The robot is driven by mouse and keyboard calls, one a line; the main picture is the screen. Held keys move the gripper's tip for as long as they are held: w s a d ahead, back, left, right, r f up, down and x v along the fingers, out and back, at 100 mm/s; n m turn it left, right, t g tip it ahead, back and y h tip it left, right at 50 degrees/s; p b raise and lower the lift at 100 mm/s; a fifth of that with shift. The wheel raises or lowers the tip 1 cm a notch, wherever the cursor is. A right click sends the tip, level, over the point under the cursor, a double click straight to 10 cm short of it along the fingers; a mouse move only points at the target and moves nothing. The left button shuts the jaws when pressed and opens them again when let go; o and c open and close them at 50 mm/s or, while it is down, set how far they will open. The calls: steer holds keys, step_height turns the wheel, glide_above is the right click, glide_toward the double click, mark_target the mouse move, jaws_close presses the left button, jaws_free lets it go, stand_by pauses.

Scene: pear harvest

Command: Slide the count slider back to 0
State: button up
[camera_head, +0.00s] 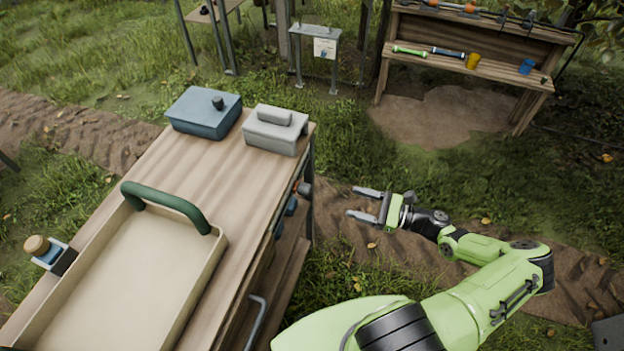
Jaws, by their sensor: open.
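No part in view can be made out for certain as the count slider. A wooden knob (37,245) on a small blue and black fitting sits at the tray's left side. An orange and dark knob (304,188) sticks out from the right side of the wooden table (205,170). My gripper (352,202) is open and empty, its two grey fingers pointing left. It appears over the ground to the right of the table, apart from the orange knob.
A beige tray (222,262) with a green handle (166,205) stands on the table. A blue box (203,112) with a black knob and a grey box (276,130) sit at its far end. A shelf (500,72) with tools and cups stands at the back right. Grass and soil lie between.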

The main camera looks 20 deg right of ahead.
mark_target(310, 191)
steer(key=b+x, duration=0.1)
steer(key=x, duration=1.4)
steer(key=shift+a, duration=0.25)
steer(key=shift+s, duration=0.1)
steer(key=shift+c, duration=0.3)
jaws_close()
